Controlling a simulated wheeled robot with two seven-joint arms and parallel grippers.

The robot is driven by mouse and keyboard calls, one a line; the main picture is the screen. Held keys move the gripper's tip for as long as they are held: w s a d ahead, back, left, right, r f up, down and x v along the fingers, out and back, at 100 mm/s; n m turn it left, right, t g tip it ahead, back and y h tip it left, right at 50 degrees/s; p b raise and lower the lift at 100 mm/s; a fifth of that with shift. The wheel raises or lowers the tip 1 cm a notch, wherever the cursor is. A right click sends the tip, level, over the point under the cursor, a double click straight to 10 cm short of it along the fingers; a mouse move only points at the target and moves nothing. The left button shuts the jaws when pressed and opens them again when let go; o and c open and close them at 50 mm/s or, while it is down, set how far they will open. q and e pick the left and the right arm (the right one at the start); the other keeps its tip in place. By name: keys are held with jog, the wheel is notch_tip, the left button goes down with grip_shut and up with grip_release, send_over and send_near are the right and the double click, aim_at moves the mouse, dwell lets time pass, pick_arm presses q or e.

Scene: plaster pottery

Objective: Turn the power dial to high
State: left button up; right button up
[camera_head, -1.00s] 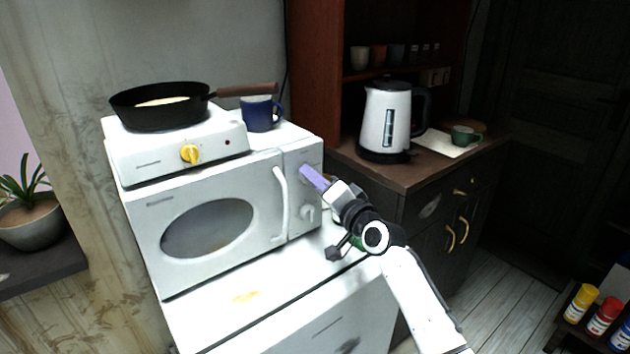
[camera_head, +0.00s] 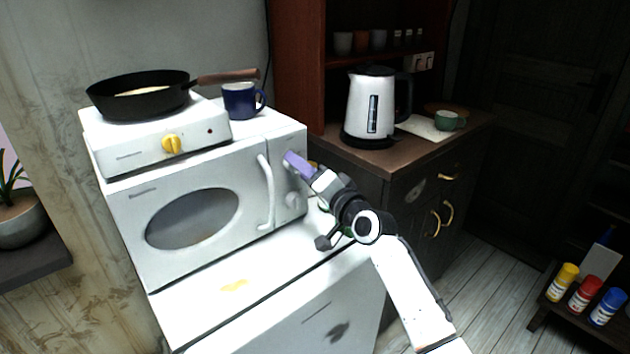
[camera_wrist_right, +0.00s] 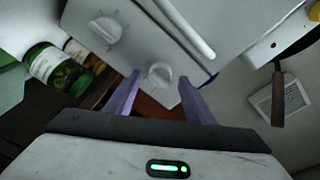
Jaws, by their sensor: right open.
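The white microwave (camera_head: 130,225) has two pale dials on its right-hand panel. The lower dial (camera_head: 292,199) shows in the head view; the upper one is mostly hidden behind my right gripper (camera_head: 292,162). In the right wrist view, the upper dial (camera_wrist_right: 158,75) lies between the two purple fingertips of my right gripper (camera_wrist_right: 160,80), with gaps on both sides. The lower dial (camera_wrist_right: 105,30) is farther up and left there. I cannot read the markings or tell which dial sets power. My left gripper is out of view.
The microwave's handle (camera_head: 267,192) stands just left of the dials. A hot plate (camera_head: 130,158) with a black pan (camera_head: 140,103) and a blue mug (camera_head: 239,101) sit on top. A green bottle (camera_wrist_right: 55,68) stands close beside the microwave. A kettle (camera_head: 371,105) stands on the right-hand cabinet.

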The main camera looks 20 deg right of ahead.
jog(key=v, duration=0.9)
jog(key=s+a+f+n+g, duration=0.2)
jog(key=s+f+n+g, duration=0.2)
jog(key=s+f, duration=0.5)
jog(key=s+a+f+n+g, duration=0.2)
jog(key=s+f+n+g, duration=0.15)
jog(key=s+f, duration=0.55)
jog(key=s+d+f+n+g+h, duration=0.1)
jog(key=s+f+n+g+h, duration=0.15)
jog(key=s, duration=0.85)
jog(key=s+d+f+n+g+h, duration=0.1)
jog(key=s+d+f+g, duration=0.2)
jog(key=s, duration=0.7)
jog(key=w+a+f+t+y, duration=0.1)
jog(key=w+a+f+t, duration=0.1)
jog(key=f, duration=0.4)
jog(key=w+a+f+t+y, duration=0.1)
jog(key=w+a+f+t, duration=0.1)
jog(key=a+f, duration=0.2)
notch_tip(320, 180, down, 2)
jog(key=shift+a+f, duration=0.2)
jog(key=shift+a, duration=0.05)
